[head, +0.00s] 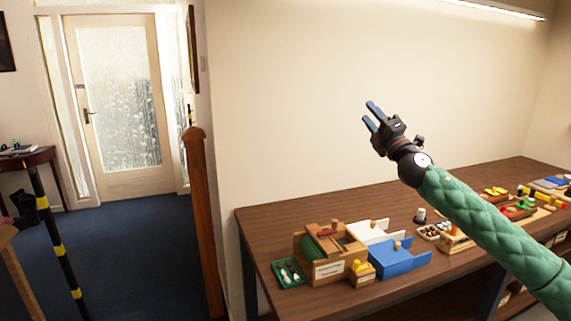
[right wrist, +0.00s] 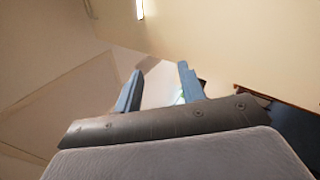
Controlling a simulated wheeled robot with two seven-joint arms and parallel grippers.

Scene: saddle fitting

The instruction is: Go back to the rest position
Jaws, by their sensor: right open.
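My right gripper (head: 370,112) is raised in front of the bare wall, well above the table, with its green-sleeved arm coming in from the lower right. Its two blue fingers stand apart with nothing between them. The right wrist view also shows the open fingers (right wrist: 160,70), pointing up toward wall and ceiling. My left gripper is in neither view.
The brown table (head: 285,212) holds a wooden box (head: 325,270), a blue box (head: 397,262), a green tray (head: 288,273) and several small parts at right. A wooden post (head: 204,220) stands left of it. A glazed door (head: 120,100) is behind.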

